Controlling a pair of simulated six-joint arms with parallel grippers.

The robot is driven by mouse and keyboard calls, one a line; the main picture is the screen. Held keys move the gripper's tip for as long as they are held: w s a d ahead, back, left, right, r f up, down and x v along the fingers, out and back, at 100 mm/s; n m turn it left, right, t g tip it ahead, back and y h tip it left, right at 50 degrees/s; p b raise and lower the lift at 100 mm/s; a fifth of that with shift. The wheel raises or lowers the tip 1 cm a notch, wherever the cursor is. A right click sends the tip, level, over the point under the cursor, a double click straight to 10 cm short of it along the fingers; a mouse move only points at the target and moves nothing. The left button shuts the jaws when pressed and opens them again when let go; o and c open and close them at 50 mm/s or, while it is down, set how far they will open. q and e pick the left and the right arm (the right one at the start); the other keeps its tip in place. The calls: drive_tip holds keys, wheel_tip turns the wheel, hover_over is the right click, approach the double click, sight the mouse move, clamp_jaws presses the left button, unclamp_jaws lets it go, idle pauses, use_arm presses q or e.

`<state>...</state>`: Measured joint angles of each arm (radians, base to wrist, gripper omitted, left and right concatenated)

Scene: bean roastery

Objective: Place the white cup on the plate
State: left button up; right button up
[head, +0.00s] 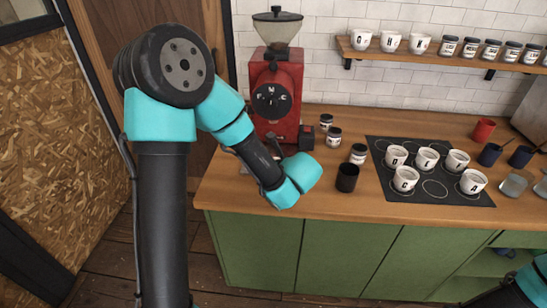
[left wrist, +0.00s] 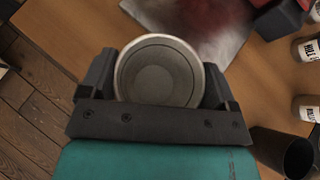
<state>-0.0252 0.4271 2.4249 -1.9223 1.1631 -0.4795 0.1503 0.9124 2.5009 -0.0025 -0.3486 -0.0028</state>
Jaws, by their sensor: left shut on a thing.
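In the left wrist view my left gripper (left wrist: 159,72) is shut on a round cup (left wrist: 160,52), with one finger on each side. The cup has a pale rim and a grey inside that looks empty; its outer wall is hidden. In the head view my left wrist hides the gripper and this cup. Several white lettered cups (head: 405,178) stand on a dark plate (head: 393,146) marked with circles, right of my left arm. My right gripper is out of view; only part of that arm shows at the lower right.
A red grinder (head: 278,90) stands behind my left wrist. A shiny metal sheet (left wrist: 170,14) lies beside the held cup. More cups and jars line the wall shelf (head: 400,57).

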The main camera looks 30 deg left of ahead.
use_arm(q)
drive_tip(key=w+a, duration=0.2)
drive_tip(key=w, duration=0.1)
drive_tip(key=w+a, duration=0.2)
drive_tip(key=w, duration=0.1)
drive_tip(key=w+a+f, duration=0.1)
drive_tip(key=w+a, duration=0.1)
drive_tip(key=w, duration=0.2)
drive_tip(key=shift+a, duration=0.1)
drive_tip(key=shift+w, duration=0.15)
drive_tip(key=shift+w+a, duration=0.25)
drive_tip(key=shift+w, duration=0.05)
drive_tip(key=shift+f, duration=1.8)
drive_tip(key=shift+f, duration=0.15)
drive_tip(key=o, duration=1)
drive_tip(key=shift+c, duration=0.2)
